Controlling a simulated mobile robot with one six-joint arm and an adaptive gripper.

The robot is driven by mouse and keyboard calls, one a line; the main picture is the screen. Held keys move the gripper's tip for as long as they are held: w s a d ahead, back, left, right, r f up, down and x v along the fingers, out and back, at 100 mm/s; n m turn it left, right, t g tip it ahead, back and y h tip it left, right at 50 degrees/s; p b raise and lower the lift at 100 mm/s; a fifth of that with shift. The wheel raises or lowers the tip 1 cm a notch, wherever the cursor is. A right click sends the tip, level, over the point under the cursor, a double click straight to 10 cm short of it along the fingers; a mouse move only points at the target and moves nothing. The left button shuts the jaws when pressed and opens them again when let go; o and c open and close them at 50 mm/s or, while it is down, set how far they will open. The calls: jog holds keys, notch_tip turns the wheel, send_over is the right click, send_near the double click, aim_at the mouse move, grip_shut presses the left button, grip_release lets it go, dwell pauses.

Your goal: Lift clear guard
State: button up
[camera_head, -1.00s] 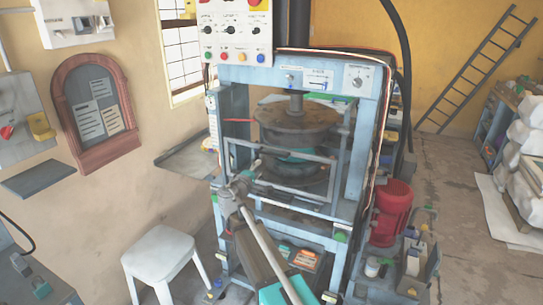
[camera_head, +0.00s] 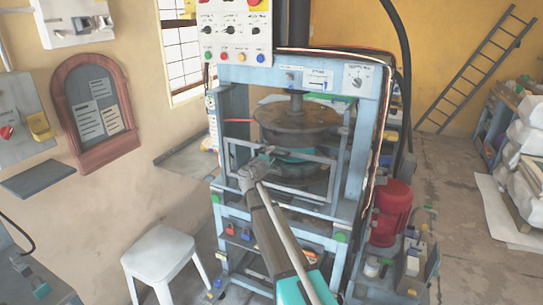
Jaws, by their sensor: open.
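The clear guard (camera_head: 318,157) is a see-through panel in a thin grey frame across the front opening of the blue press (camera_head: 357,150). The round press platen (camera_head: 300,124) shows behind it. My gripper (camera_head: 262,167) is in front of the guard, near the lower left part of its frame. It is open and small in this view. I cannot tell whether its fingers touch the frame. My arm hides part of the press's lower front.
A white stool (camera_head: 162,258) stands at the left front of the press. A red motor (camera_head: 391,212) and small items stand at its right. A control panel (camera_head: 235,30) hangs above. Padlocks (camera_head: 238,231) hang on the lower beam. Open floor lies to the right.

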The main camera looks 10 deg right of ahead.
grip_shut()
dwell(0.3)
dwell(0.3)
notch_tip(320, 180, up, 18)
jog(key=p, duration=1.8)
jog(key=shift+r, duration=0.25)
grip_release()
jog(key=shift+s, duration=0.1)
